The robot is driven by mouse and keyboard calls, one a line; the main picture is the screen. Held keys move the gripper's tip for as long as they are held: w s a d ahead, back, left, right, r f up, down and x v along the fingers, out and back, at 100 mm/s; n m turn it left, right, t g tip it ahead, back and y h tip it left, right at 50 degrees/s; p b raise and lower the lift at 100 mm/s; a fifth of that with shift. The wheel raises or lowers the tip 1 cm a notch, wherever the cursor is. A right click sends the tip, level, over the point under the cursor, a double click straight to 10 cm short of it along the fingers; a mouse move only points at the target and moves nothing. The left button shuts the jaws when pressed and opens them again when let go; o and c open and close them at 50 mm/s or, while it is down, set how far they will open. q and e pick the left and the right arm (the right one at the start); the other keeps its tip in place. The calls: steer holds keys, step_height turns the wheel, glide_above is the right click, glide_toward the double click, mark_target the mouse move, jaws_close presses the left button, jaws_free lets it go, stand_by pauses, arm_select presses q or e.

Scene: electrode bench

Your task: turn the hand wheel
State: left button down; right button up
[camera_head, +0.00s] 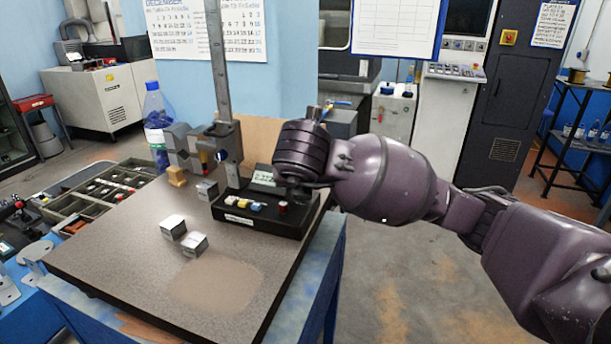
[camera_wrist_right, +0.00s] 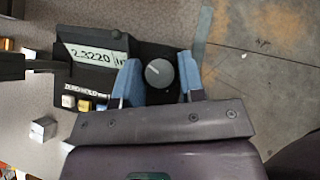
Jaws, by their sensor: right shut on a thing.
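A height gauge stands on the dark bench top, with a tall grey column (camera_head: 219,70) and a black base (camera_head: 262,218). The base carries a digital display (camera_head: 264,178), which reads about 2.3220 in the wrist view (camera_wrist_right: 90,57), and several coloured buttons (camera_head: 245,204). The hand wheel (camera_wrist_right: 159,73), a round grey knob with a light mark, sits beside the display. My right gripper (camera_wrist_right: 158,62) is shut on it, with one blue finger on each side. In the head view my right wrist hides the wheel and fingers. My left gripper is in neither view.
Small metal blocks (camera_head: 172,226) (camera_head: 194,244) lie left of the base, and another (camera_head: 207,190) lies nearer the column. The bench top's front (camera_head: 215,290) is clear.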

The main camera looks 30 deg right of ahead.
steer(key=m+g+h+p, duration=0.1)
steer(key=m+p, duration=0.1)
steer(key=p, duration=0.1)
steer(key=m+g+h+p, duration=0.1)
steer(key=m+p, duration=0.1)
steer(key=p, duration=0.1)
steer(key=shift+w+r+h+p, duration=0.1)
steer(key=shift+r+h+p, duration=0.2)
steer(key=shift+m+g+p, duration=0.3)
steer(key=shift+m, duration=0.2)
steer(key=shift+a+f+m+h, duration=0.1)
steer(key=shift+m+h, duration=0.2)
steer(key=shift+w+f+m+g+h+p, duration=0.1)
steer(key=shift+m+g+h+p, duration=0.4)
steer(key=shift+m+g, duration=0.45)
steer(key=shift+f+m+g, duration=0.1)
steer(key=shift+m+g, duration=0.55)
steer(key=shift+m, duration=0.3)
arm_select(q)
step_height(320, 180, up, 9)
arm_select(e)
steer(key=shift+m+g, duration=0.5)
steer(key=shift+m, duration=0.1)
steer(key=shift+f, duration=0.1)
steer(key=shift+a, duration=0.1)
